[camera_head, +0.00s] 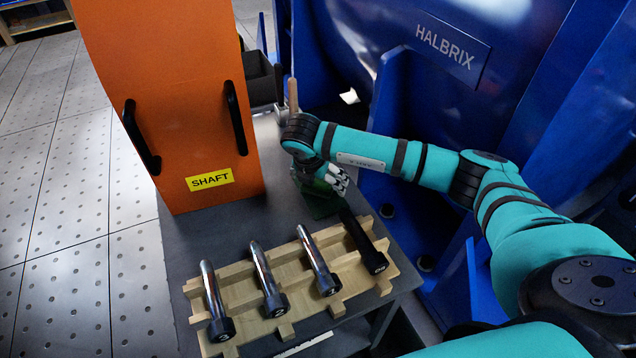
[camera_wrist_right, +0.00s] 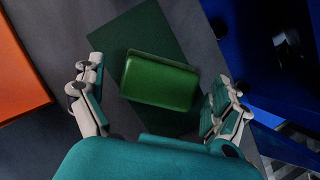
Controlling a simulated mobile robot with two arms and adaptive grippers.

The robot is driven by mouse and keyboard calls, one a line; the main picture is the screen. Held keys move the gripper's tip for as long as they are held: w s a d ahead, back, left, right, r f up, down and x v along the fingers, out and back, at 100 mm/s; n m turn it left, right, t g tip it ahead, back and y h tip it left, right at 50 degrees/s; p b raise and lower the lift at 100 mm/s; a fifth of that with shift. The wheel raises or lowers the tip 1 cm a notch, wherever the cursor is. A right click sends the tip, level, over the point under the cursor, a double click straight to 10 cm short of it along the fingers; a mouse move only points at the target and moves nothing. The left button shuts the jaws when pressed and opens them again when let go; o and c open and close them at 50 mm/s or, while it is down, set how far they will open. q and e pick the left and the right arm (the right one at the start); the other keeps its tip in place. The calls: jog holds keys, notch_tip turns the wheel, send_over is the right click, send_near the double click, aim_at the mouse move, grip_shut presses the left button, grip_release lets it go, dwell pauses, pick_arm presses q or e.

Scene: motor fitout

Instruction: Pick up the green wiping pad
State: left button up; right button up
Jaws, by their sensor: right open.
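The green wiping pad (camera_wrist_right: 160,82) is a rounded block lying on a flat dark green mat (camera_wrist_right: 128,42) in the right wrist view. My right gripper (camera_wrist_right: 155,98) is open, with one finger on each side of the pad and gaps showing between fingers and pad. In the head view, my right gripper (camera_head: 325,180) points down over the mat (camera_head: 318,207) on the grey table. There the gripper mostly hides the pad. I cannot see my left gripper.
A wooden rack (camera_head: 262,298) with several metal bolts stands in front of the mat. An orange panel (camera_head: 165,95) labelled SHAFT is to the left. A blue machine (camera_head: 440,90) rises behind and right. A grey bin (camera_head: 260,80) and a wooden-handled tool (camera_head: 292,97) are behind the wrist.

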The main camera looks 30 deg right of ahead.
jog(key=c, duration=1.4)
jog(key=shift+r, duration=0.25)
notch_tip(320, 180, up, 10)
jog(key=shift+f+p, duration=0.2)
jog(key=shift+p, duration=0.3)
jog(key=o, duration=0.8)
jog(key=shift+c, duration=0.2)
jog(key=c, duration=0.5)
pick_arm(q)
jog(key=f, duration=0.1)
jog(key=s+f, duration=0.1)
jog(key=f, duration=0.1)
jog(key=shift+s+a+f, duration=0.1)
jog(key=shift+s, duration=0.1)
pick_arm(e)
jog(key=shift+o, duration=0.2)
